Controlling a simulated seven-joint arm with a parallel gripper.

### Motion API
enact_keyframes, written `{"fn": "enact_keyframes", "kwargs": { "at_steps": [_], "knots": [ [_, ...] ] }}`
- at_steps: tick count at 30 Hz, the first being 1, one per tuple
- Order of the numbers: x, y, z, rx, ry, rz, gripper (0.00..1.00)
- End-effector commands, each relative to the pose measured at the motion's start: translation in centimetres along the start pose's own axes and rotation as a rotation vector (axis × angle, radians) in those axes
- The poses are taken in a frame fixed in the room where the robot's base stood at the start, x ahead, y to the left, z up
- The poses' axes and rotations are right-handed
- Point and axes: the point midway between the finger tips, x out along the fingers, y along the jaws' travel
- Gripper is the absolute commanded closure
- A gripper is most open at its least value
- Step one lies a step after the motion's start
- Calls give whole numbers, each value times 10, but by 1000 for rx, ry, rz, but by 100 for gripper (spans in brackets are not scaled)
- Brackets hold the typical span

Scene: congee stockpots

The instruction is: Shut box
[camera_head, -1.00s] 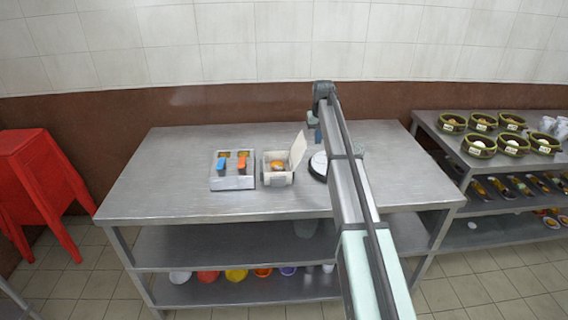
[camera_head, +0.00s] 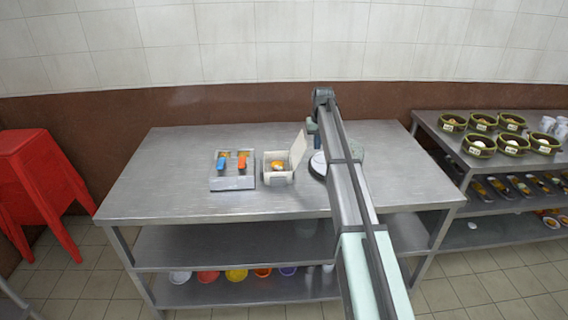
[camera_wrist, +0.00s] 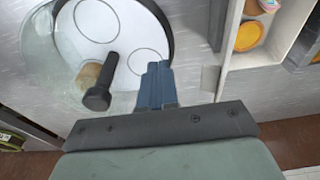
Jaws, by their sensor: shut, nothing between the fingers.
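The white box (camera_head: 278,175) stands on the steel table with its lid (camera_head: 298,148) open, raised and leaning to the right. A round orange-yellow item (camera_head: 277,166) lies inside it. In the wrist view the box (camera_wrist: 262,48) is at the upper right, with the yellow item (camera_wrist: 248,36) partly in view. My gripper (camera_wrist: 157,70) is shut and empty, its blue-grey fingers together. It is on the lid's outer side, to the right of the box in the head view, where my arm partly hides it. I cannot tell whether it touches the lid.
A round white-faced scale (camera_head: 318,163) with a black rim stands right of the box, under my arm. A tray (camera_head: 232,182) with blue- and orange-handled things sits left of the box. The table's left part is clear. Bowls stand on the right-hand table (camera_head: 430,117).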

Motion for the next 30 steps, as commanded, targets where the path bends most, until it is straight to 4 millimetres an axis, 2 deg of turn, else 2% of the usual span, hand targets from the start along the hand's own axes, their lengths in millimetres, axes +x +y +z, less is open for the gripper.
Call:
{"fn": "enact_keyframes", "kwargs": {
  "at_steps": [30],
  "knots": [
    [0,-33,0,0,0,0,100]
  ]
}}
